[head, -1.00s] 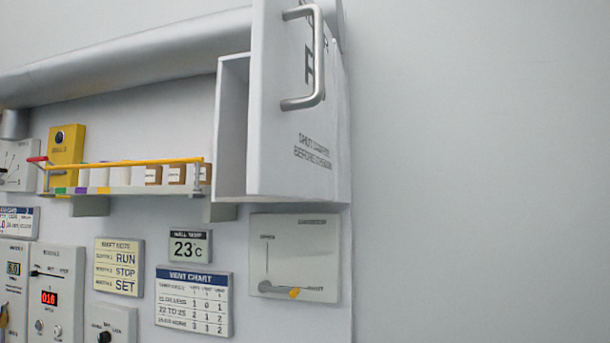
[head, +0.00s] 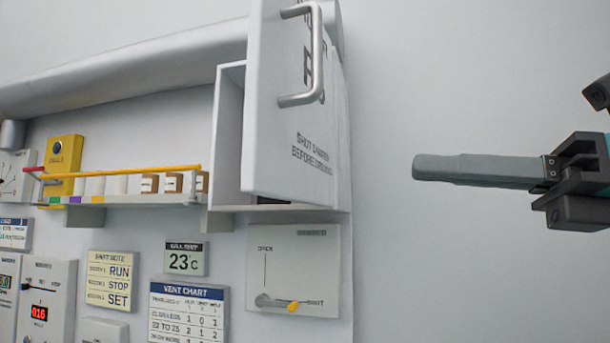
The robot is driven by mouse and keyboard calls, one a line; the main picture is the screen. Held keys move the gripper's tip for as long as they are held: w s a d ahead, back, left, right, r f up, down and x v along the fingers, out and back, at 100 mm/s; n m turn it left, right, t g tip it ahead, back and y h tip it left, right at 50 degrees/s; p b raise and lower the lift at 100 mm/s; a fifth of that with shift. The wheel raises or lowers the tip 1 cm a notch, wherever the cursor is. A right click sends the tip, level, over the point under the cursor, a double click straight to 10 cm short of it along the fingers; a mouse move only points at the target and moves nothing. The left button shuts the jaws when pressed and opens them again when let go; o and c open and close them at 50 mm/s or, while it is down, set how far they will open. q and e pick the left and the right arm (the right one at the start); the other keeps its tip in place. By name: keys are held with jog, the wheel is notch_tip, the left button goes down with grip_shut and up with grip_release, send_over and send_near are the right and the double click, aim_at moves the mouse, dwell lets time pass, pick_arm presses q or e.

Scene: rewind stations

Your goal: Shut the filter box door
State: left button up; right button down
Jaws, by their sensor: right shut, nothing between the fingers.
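The filter box (head: 229,135) is a white box high on the wall panel, below a thick grey duct. Its white door (head: 275,150) stands ajar, with a dark gap along its left side and below it. The door carries a grey bar handle (head: 318,55) and printed words about shutting the damper. My right gripper (head: 415,167) comes in from the right, its fingers closed together and pointing left. It is empty and well apart from the door, with bare wall showing between them. My left gripper is not in view.
Below the box, a damper plate (head: 325,245) has a lever with a yellow tip (head: 293,307) at the SHUT end. A shelf with a yellow rail (head: 125,172) and small boxes is at left. The wall right of the box is clear.

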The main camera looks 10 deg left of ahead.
aim_at(257, 171)
jog(key=shift+n+t+h, duration=0.7)
jog(key=shift+h, duration=0.1)
jog(key=a, duration=0.4)
jog(key=a+p, duration=0.1)
jog(key=a, duration=0.4)
jog(key=s+a, duration=0.1)
jog(key=a, duration=0.3)
jog(key=shift+a+r+p, duration=0.2)
jog(key=shift+a+p, duration=0.1)
jog(key=shift+a, duration=0.1)
